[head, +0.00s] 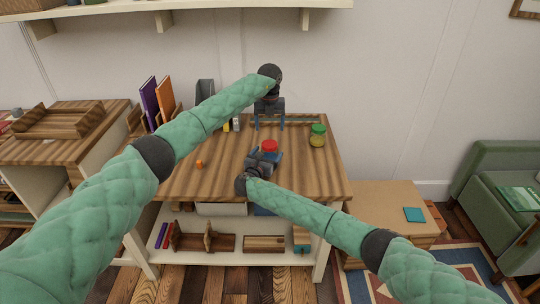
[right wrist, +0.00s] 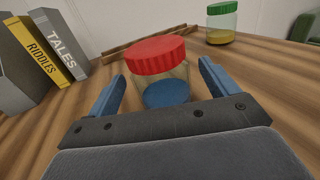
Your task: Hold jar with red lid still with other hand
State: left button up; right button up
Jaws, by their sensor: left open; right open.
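The jar with the red lid (head: 269,146) stands upright on the wooden table. In the right wrist view it is a clear jar (right wrist: 158,70) with blue contents low inside and a ribbed red lid. My right gripper (head: 267,154) is low at the jar's near side. Its open blue fingers (right wrist: 160,88) lie on either side of the jar, with a gap visible on each side. My left gripper (head: 269,123) is open and points down, behind the jar in the picture and apart from it. It does not show in the right wrist view.
A jar with a green lid (head: 318,136) and yellow contents stands to the right. A low wooden tray or rail (head: 300,120) lies at the back. Books (head: 150,100) stand at the back left, and a small orange cube (head: 199,163) lies at the left. The right front tabletop is clear.

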jog(key=shift+x, duration=2.15)
